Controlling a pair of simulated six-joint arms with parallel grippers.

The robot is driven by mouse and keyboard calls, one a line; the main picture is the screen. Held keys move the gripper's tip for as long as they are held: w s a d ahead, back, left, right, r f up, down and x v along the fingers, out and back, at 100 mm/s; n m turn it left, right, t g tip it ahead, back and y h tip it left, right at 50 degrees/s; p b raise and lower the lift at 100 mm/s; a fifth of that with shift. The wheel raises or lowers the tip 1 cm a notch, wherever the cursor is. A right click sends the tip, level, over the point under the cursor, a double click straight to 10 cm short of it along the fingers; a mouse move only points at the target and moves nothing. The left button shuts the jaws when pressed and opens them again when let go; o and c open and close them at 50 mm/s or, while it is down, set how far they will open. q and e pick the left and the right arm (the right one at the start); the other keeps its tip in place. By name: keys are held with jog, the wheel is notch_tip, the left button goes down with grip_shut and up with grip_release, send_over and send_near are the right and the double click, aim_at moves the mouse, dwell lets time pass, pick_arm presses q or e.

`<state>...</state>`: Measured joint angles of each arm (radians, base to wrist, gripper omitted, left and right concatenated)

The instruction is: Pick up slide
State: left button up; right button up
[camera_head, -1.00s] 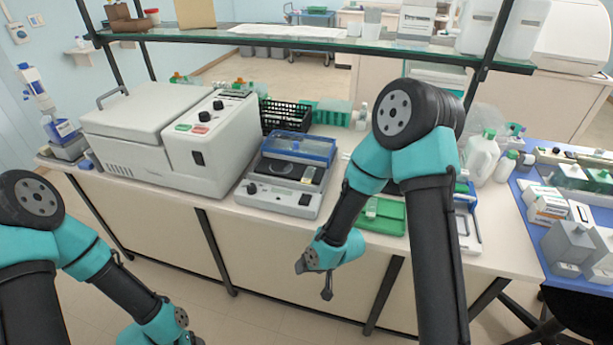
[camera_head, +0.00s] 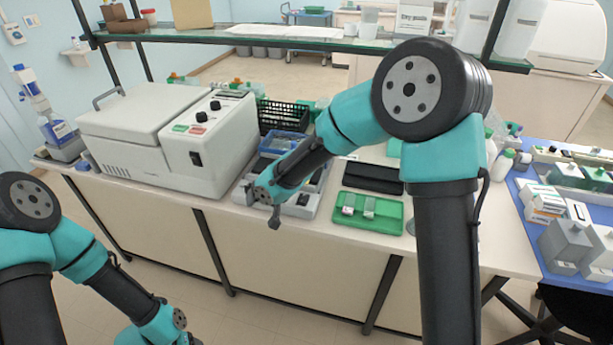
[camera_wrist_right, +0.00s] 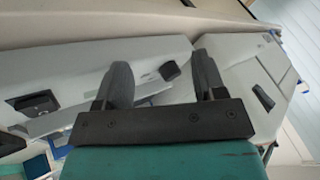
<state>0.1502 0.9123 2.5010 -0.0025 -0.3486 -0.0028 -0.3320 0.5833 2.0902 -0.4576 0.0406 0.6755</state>
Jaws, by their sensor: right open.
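My right gripper (camera_wrist_right: 163,75) is open and empty in the right wrist view, its two dark fingers apart above a light-grey bench device (camera_wrist_right: 145,55). A small dark knob (camera_wrist_right: 171,71) shows between the fingers. In the head view, my right wrist hangs over the front of the same device (camera_head: 301,208) and hides much of it. I cannot make out a slide at the fingers. A green tray (camera_head: 390,214) to the right holds two small pale pieces (camera_head: 349,204) that may be slides or labels. My left gripper is outside the head view.
A large white machine (camera_head: 130,125) stands left of the device. A black basket (camera_head: 283,116) is behind it. A dark flat pad (camera_head: 373,178) lies behind the green tray. A glass shelf (camera_head: 240,38) spans above the bench. A blue mat (camera_head: 545,245) with boxes is at right.

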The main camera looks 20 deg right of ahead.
jog(key=w+d+r+m+g+h, duration=0.2)
jog(key=w+d+r+m, duration=0.1)
jog(key=d+r, duration=0.4)
jog(key=w+d+r+m+g+h, duration=0.3)
jog(key=w+d+r, duration=0.2)
jog(key=d+r, duration=0.2)
notch_tip(320, 180, up, 3)
jog(key=shift+f+m, duration=0.2)
jog(key=shift+m, duration=0.2)
jog(key=shift+d+f, duration=0.1)
jog(key=shift+f, duration=0.05)
notch_tip(320, 180, down, 12)
jog(key=shift+f, duration=0.1)
jog(key=shift+s+f, duration=0.2)
jog(key=shift+f, duration=2.3)
jog(key=shift+c, duration=0.4)
